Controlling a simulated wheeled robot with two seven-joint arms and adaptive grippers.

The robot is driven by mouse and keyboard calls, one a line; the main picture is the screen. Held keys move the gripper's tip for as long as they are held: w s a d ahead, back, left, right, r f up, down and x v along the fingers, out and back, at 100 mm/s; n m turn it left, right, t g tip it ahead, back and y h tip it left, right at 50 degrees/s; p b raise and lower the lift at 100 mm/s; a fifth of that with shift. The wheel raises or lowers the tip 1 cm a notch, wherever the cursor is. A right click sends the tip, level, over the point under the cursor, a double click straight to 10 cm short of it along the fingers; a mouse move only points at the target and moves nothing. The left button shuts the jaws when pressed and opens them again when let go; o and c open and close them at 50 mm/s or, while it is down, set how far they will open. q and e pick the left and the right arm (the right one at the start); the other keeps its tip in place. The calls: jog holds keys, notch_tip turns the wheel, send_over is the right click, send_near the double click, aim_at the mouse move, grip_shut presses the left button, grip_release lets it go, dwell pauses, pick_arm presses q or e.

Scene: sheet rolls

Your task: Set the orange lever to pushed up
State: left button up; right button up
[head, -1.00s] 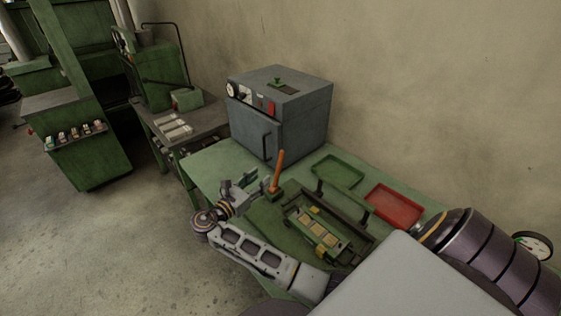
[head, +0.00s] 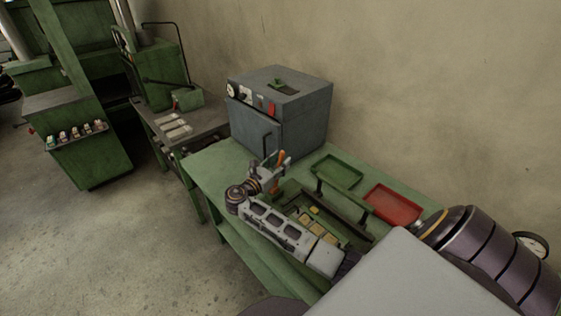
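The orange lever (head: 281,157) stands on the green workbench in front of the grey oven.
A grey oven (head: 300,120) stands behind the lever. On the green workbench (head: 207,168) are a green tray (head: 338,170), a red tray (head: 392,206) and a dark-framed fixture with pale blocks (head: 322,228). Green machines stand at the left, with clear floor before them.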

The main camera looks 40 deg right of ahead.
jog(key=shift+w+d, duration=0.15)
jog(key=shift+d, duration=0.25)
grip_shut()
